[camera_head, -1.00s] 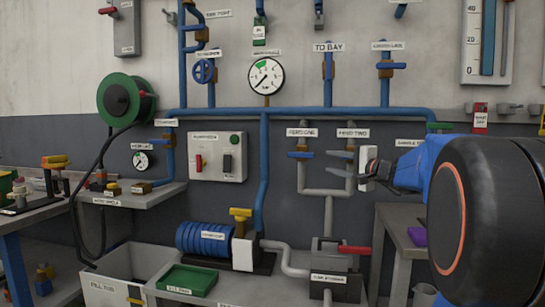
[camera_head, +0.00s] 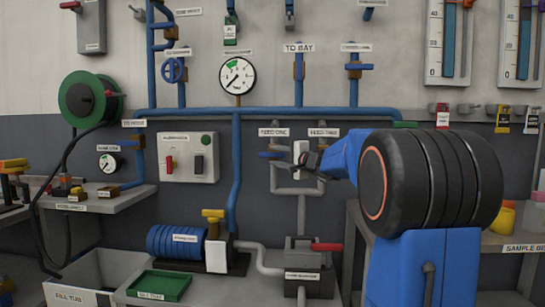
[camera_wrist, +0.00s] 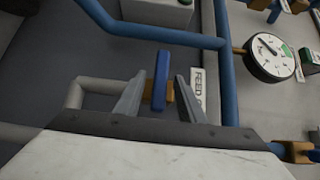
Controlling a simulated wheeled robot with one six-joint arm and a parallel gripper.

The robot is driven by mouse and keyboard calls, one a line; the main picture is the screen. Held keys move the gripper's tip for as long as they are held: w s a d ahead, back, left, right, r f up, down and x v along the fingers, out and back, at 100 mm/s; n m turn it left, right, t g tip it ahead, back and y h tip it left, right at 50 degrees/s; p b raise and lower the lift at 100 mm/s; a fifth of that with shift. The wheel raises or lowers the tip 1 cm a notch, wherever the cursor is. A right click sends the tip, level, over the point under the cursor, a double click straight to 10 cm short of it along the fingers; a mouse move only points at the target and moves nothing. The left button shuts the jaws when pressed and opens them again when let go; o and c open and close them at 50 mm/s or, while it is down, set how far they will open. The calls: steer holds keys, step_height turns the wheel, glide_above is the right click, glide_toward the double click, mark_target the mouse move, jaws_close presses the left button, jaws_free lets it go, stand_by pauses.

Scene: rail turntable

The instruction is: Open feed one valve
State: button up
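The feed one valve's blue handle (camera_head: 271,155) lies level on the wall under the FEED ONE label (camera_head: 273,132). In the wrist view the handle (camera_wrist: 161,80) shows between the two fingers of my gripper (camera_wrist: 158,98), with a brown valve body behind it. My gripper (camera_head: 284,163) is open, one finger on each side of the handle, with gaps showing on both sides. I cannot tell how deep the handle sits between the fingers. The label (camera_wrist: 198,90) is partly cut off by my gripper.
Grey pipes (camera_head: 300,190) run down from the feed valves to a grey box with a red lever (camera_head: 327,247). A pressure gauge (camera_head: 236,76) and blue pipes lie up and left. A bench (camera_head: 510,241) stands at the right.

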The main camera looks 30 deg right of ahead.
steer(key=shift+w+a, duration=0.25)
steer(key=shift+w, duration=1)
jaws_close()
